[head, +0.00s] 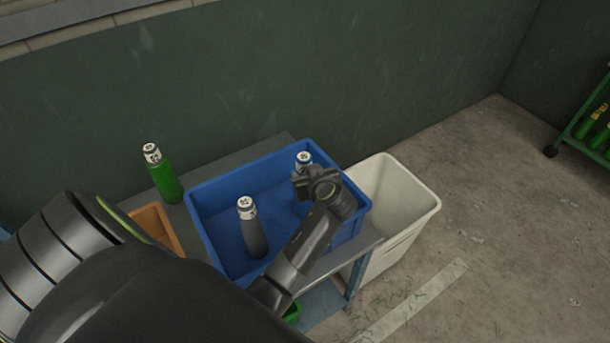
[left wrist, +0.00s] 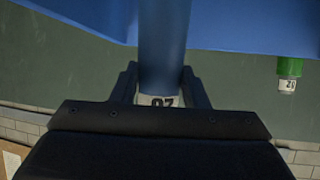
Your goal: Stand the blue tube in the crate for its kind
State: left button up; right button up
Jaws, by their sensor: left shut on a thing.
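The blue tube (head: 304,161) has a pale, numbered top and is inside the outline of the blue crate (head: 225,183), at its right part. It looks roughly upright. My left gripper (head: 306,180) is shut on it near the top and hides part of it in the head view. In the left wrist view the tube (left wrist: 163,45) runs between the two fingers, its numbered label close to the gripper. I cannot tell whether its base touches the crate floor. A grey tube (head: 255,238) with a white top stands in the same crate. My right gripper is not in view.
A green tube (head: 165,178) stands on the grey table left of the blue crate. An orange crate (head: 155,223) is partly hidden by my arm. A white bin (head: 405,210) stands right of the table. A green rack (head: 590,128) is far right, with open floor before it.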

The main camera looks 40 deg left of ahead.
pick_arm(q)
notch_tip(320, 180, down, 2)
jog(key=shift+f, duration=0.1)
jog(key=o, duration=1.2)
